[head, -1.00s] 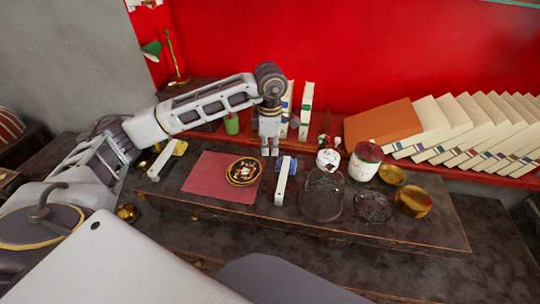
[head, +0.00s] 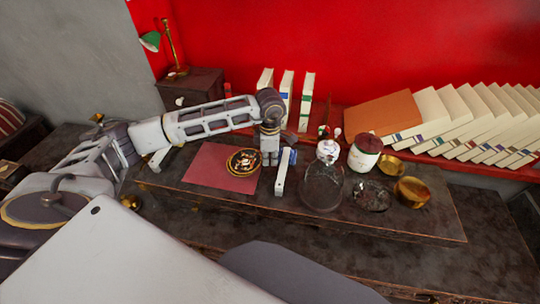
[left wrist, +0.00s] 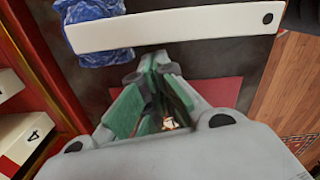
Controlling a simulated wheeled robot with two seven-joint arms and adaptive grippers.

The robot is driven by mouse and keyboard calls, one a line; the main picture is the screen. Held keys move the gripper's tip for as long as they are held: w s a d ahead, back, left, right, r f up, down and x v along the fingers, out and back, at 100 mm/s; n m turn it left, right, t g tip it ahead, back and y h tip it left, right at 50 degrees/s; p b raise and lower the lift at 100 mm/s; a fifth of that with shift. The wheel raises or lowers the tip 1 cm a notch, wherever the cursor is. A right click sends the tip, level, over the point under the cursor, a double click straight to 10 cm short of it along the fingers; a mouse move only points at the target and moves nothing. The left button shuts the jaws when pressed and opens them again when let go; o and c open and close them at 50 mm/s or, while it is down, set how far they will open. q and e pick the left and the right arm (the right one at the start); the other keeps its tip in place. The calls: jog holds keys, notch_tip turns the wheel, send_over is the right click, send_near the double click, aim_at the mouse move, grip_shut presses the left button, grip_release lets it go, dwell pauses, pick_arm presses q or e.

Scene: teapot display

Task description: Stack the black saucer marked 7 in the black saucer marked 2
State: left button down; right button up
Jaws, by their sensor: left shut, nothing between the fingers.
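A black saucer with a gold rim and a pale and red pattern (head: 243,162) lies on the red mat in the head view. I cannot read a number on it, nor tell whether it is one saucer or two stacked. No second black saucer shows clearly apart from it. My left gripper (head: 270,163) points down just right of the saucer, shut and empty; I cannot tell its exact height. It also shows in the left wrist view (left wrist: 152,75), where a small patterned patch (left wrist: 170,122) shows between its fingers. My right gripper is not in view.
The red mat (head: 208,166) lies on the raised dark board (head: 410,222). A white bar with a blue lump (head: 281,178) stands close right of the gripper. Clear dishes (head: 322,190), a lidded jar (head: 364,154) and brass bowls (head: 412,190) are farther right. Books line the back.

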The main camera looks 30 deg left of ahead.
pick_arm(q)
jog(key=shift+a, duration=0.15)
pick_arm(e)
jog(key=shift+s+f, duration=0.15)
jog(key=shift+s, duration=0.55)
pick_arm(q)
jog(key=shift+s+a+f+b, duration=0.1)
jog(key=shift+s+a+b, duration=0.15)
jog(key=shift+a+b, duration=0.15)
jog(key=shift+s+a, duration=0.2)
jog(key=shift+a, duration=0.25)
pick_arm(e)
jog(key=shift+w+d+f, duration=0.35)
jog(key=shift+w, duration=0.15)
pick_arm(q)
jog(key=shift+r, duration=0.2)
